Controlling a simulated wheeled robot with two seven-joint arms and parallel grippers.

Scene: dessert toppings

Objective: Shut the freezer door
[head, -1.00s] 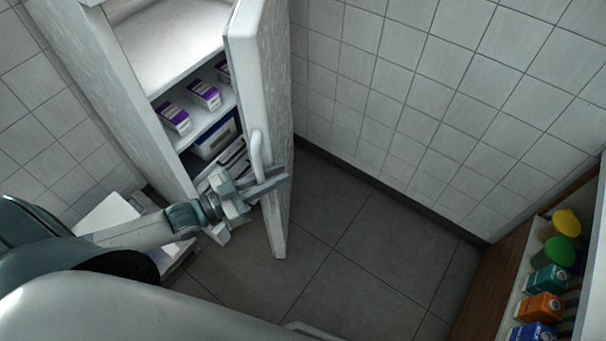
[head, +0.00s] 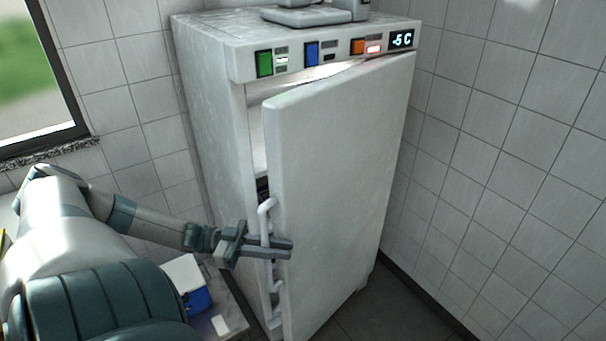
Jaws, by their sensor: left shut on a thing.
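The freezer (head: 215,110) is a tall white cabinet with a display reading about -5 C on its top front. Its white door (head: 335,180) is hinged on the right and stands ajar, with a gap along its left edge and top. A white bar handle (head: 266,208) sits near the door's left edge. My left gripper (head: 284,248) is at the handle's lower part, shut on it. The inside of the freezer is mostly hidden by the door. My right gripper is not in view.
A grey device (head: 315,14) stands on top of the freezer. A low surface at the lower left holds a blue and white box (head: 192,283). A tiled wall (head: 490,150) is close on the right, a window (head: 35,75) on the left. Some dark floor shows at the lower right.

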